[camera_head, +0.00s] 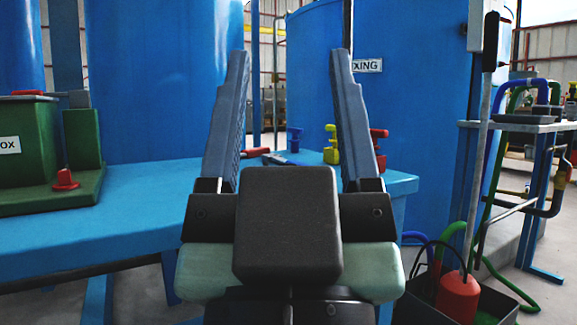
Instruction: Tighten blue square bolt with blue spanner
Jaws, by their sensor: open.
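My gripper (290,52) is open and empty, its two long grey fingers pointing up and forward over the blue table (130,210). Between the fingers, at the table's far right end, a small blue upright piece (294,138) stands; it may be the blue square bolt, but its shape is too small to tell. My gripper's body hides part of the table.
A yellow piece (331,146) and a red piece (379,146) stand to the right, the red one partly behind my right finger. A red-handled tool (255,153) lies near the left finger. A green box (30,140) stands at left. Large blue tanks (160,80) rise behind.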

